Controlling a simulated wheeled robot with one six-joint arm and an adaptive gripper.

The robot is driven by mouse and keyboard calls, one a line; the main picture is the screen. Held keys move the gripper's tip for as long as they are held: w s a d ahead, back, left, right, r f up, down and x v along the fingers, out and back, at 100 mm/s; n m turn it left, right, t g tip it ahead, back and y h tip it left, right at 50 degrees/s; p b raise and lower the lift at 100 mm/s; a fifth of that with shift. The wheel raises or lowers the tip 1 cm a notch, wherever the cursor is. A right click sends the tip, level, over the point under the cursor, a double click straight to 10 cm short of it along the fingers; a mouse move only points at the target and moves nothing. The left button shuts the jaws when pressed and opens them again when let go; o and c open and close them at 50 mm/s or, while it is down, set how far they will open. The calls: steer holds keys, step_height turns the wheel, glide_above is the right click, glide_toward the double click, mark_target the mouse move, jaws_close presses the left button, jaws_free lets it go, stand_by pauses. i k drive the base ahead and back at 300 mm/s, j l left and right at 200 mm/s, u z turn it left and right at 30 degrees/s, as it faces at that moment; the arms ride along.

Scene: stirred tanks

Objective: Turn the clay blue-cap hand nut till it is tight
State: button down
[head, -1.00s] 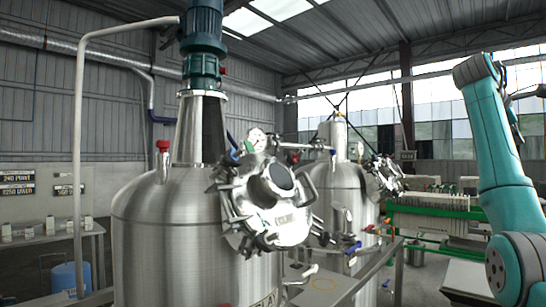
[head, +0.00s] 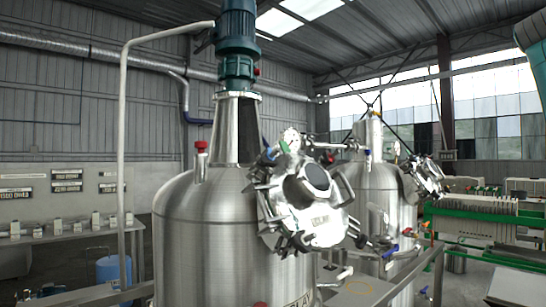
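A small blue part (head: 269,156) shows at the lid's upper left, beside a green one (head: 283,147). It may be the blue-cap hand nut, but it is too small to be sure. How tight any nut is cannot be told. My gripper is not in view; only a piece of my teal arm shows at the upper right edge.
A second tank (head: 375,190) with its own lid (head: 428,178) stands behind to the right. A blue valve handle (head: 391,251) and pipework lie between. A rail (head: 405,275) crosses the lower right. A white pipe (head: 122,150) rises at the left.

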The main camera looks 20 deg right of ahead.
mark_target(264, 159)
steer(key=l+u, duration=0.4)
steer(key=k+l+u, duration=0.2)
steer(key=u, duration=0.2)
